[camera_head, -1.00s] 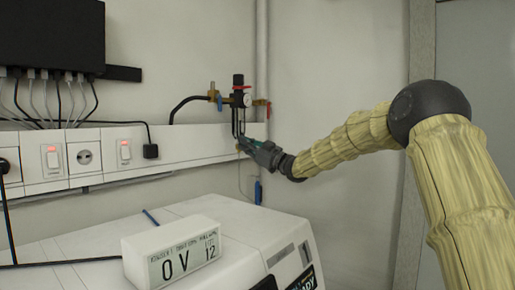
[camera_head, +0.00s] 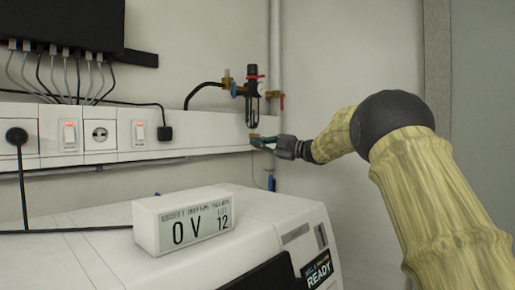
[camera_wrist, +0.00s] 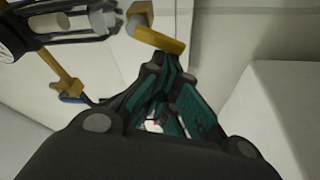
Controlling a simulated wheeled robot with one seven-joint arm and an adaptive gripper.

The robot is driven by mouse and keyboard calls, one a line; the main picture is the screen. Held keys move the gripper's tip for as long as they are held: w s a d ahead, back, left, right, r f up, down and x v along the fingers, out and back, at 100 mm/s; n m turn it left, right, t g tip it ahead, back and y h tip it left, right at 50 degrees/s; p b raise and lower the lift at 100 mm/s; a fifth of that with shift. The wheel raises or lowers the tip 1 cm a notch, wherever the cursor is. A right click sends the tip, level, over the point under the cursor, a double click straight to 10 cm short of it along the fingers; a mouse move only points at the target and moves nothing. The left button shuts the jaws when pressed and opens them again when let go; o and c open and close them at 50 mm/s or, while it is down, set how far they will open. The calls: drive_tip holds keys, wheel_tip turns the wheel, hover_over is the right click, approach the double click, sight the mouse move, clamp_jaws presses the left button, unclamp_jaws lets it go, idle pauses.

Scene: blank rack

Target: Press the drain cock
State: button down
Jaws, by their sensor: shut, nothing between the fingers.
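The air filter unit (camera_head: 253,92) hangs upright on the wall by the pipe, with a dark body and a red part on top. At its lower end is a small brass drain cock (camera_head: 254,137). In the wrist view the brass cock (camera_wrist: 158,36) lies at the tips of my gripper (camera_wrist: 150,62), beside the clear bowl (camera_wrist: 70,25). My gripper (camera_head: 262,142) is shut with nothing between its fingers. Its tips are close to the cock, and I cannot tell whether they touch it.
A vertical pipe (camera_head: 275,60) runs beside the filter unit. White wall trunking (camera_head: 210,137) carries sockets and red-lit switches. A white machine (camera_head: 110,262) stands below, with a display box (camera_head: 185,220) reading 0 V on top. The wall at right is bare.

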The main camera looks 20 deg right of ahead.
drive_tip(key=s+d+n+b, duration=0.2)
drive_tip(key=s+d+b, duration=0.2)
drive_tip(key=s, duration=0.4)
drive_tip(key=shift+d+f+g, duration=0.2)
drive_tip(key=shift+d+g, duration=0.1)
drive_tip(key=shift+d, duration=0.1)
idle(0.7)
drive_tip(key=shift+s, duration=0.1)
